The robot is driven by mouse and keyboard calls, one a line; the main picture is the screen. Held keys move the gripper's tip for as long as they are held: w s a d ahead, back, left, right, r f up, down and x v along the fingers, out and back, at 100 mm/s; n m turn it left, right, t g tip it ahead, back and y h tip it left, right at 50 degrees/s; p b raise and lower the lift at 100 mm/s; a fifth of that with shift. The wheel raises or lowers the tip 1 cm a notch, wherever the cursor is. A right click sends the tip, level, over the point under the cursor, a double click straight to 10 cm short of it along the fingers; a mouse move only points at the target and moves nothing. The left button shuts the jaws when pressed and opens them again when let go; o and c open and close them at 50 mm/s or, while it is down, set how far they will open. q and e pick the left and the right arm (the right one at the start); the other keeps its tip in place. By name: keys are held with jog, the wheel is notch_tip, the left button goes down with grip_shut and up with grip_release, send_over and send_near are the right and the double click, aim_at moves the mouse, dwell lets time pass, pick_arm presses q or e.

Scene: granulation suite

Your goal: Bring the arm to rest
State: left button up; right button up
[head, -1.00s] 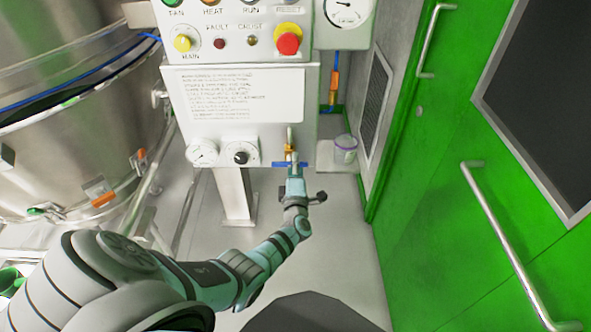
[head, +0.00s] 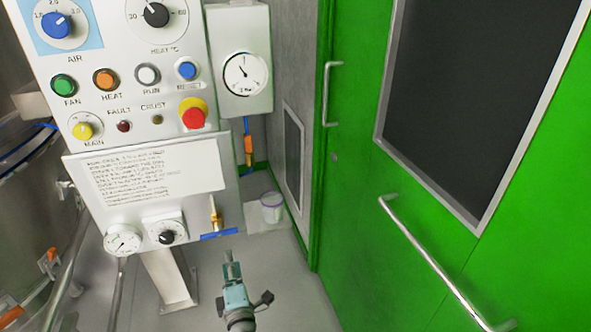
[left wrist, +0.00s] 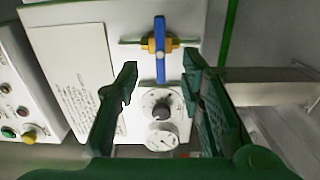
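My left gripper (head: 231,262) is low in the middle of the head view, in front of the panel's lower edge. In the left wrist view its two dark green fingers (left wrist: 160,72) stand apart with nothing between them. Beyond the fingertips is a valve with a blue handle (left wrist: 160,50) and a brass body; the gripper appears clear of it. In the head view the blue handle (head: 219,235) lies crosswise below the brass body (head: 216,219). My right gripper is in neither view.
The control panel (head: 150,170) carries buttons, knobs and a gauge (head: 122,239). A steel vessel (head: 25,200) stands left. A white tub (head: 271,207) sits on the floor behind. A green door (head: 365,200) with a long handle (head: 430,255) closes off the right. Floor between is clear.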

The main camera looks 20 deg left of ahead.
pick_arm(q)
jog(key=w+d+f+m+t+h, duration=0.1)
jog(key=w+d+f+m+h, duration=0.1)
jog(key=d+f+m+h, duration=0.5)
jog(key=s+d+f+m+g+h+p, duration=0.3)
jog(key=s+d+f+m+g, duration=0.1)
jog(key=s+f+m, duration=0.6)
jog(key=s+a+f+m+g+p, duration=0.1)
jog(key=s+f+m+g, duration=0.1)
jog(key=s, duration=0.9)
jog(key=s+a+f+m+g+p, duration=0.2)
jog(key=s+f+m+g, duration=0.1)
jog(key=s, duration=0.8)
jog(key=s+a+f+m+g+p, duration=0.1)
jog(key=s+f+g, duration=0.4)
jog(key=s, duration=0.6)
jog(key=shift+s+a+f+m+p, duration=0.2)
jog(key=shift+s+a+m+p, duration=0.15)
jog(key=shift+m+p, duration=0.65)
